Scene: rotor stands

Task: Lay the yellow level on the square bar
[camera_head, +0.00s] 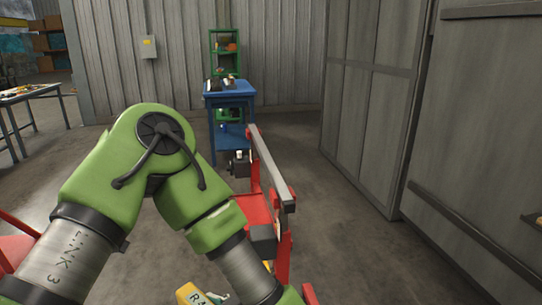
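The long grey square bar (270,167) runs from near to far on top of a red stand (256,207), right of the picture's middle. My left arm comes in from the left, bends, and reaches down past the bottom edge beside the stand; its gripper is out of view. A yellow piece with dark lettering (190,293) shows at the bottom edge, left of that forearm. It is cut off, so I cannot tell whether it is the yellow level. No level lies on the visible part of the bar. My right gripper is not in view.
A blue table (230,92) with items on it stands behind the bar, with a green rack (224,45) beyond. A workbench (32,91) stands far left. Grey metal doors (375,95) line the right. Another red part (14,245) is at left. The floor right of the bar is clear.

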